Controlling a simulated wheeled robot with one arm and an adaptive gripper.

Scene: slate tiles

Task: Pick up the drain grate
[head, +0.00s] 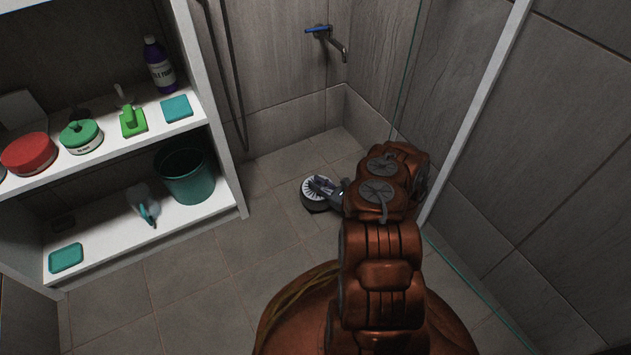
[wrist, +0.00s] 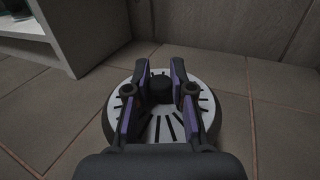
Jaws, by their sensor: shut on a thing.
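The drain grate (wrist: 205,95) is a round pale disc with dark radial slots and a dark raised knob (wrist: 160,88) at its middle. In the head view the grate (head: 308,192) shows at the end of my arm, over the tiled floor. My gripper (wrist: 160,78) has its two purple-edged fingers on either side of the knob and is shut on it. In the head view my gripper (head: 324,186) covers part of the grate. I cannot tell whether the grate touches the floor or is raised off it.
A white shelf unit (head: 222,165) on the left holds a dark green bucket (head: 185,178), a purple bottle (head: 158,65) and several cleaning items. A blue-handled tap (head: 322,32) is on the back wall. A glass panel with a pale frame (head: 480,105) stands at right. The floor left of the grate is clear.

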